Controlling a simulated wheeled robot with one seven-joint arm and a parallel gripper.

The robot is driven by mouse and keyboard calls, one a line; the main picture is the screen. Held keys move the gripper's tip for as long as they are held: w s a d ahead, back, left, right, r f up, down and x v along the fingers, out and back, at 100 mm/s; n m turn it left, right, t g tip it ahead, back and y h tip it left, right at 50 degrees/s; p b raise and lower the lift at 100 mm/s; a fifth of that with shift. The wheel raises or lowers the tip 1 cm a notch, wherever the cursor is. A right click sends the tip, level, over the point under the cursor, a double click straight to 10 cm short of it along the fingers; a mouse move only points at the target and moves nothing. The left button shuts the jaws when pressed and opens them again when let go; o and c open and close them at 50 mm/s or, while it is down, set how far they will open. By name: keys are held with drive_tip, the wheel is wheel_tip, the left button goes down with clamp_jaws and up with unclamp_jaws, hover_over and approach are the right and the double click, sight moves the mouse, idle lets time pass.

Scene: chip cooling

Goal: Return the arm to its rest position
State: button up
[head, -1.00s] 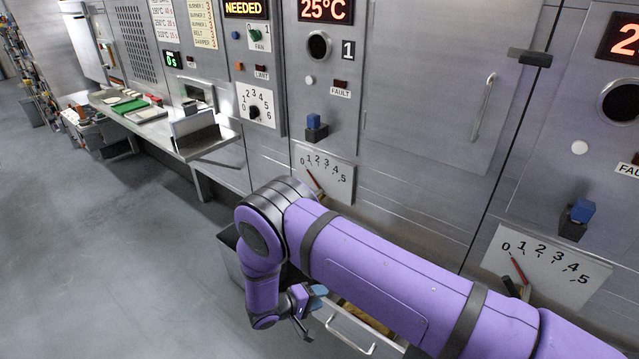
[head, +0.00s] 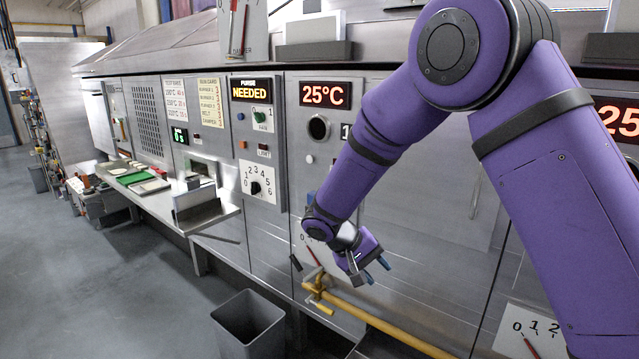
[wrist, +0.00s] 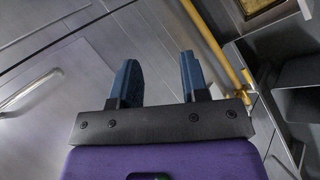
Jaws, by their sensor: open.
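My purple arm is raised and bent across the right side of the head view. My gripper (head: 368,276) hangs from it in front of the metal cabinet face, beside the lower dial and above the yellow pipe. In the wrist view my gripper (wrist: 158,82) shows two blue fingers apart with nothing between them. The yellow pipe (wrist: 216,52) passes behind and to the right of the fingers there.
The yellow pipe (head: 388,328) runs low along the cabinet. A grey bin (head: 250,325) stands on the floor. A steel shelf (head: 205,217) juts out at left. A purge panel (head: 251,90) reads NEEDED. Open floor (head: 110,290) lies at left.

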drive_tip(key=s+d+r+m+y, duration=0.1)
drive_tip(key=s+d+r+y, duration=0.1)
drive_tip(key=s+d+r, duration=0.55)
drive_tip(key=s+d+r+m+y, duration=0.1)
drive_tip(key=s+d+r+y, duration=0.3)
drive_tip(key=r, duration=0.7)
drive_tip(key=s+d+r+t+y, duration=0.1)
drive_tip(key=s+d+r+t, duration=0.1)
drive_tip(key=s, duration=0.7)
drive_tip(key=s+d+r+t+y, duration=0.1)
drive_tip(key=s+d+r+t, duration=0.1)
drive_tip(key=s, duration=0.8)
drive_tip(key=shift+d+r+t, duration=0.3)
drive_tip(key=shift+d+r, duration=0.45)
drive_tip(key=shift+d, duration=0.5)
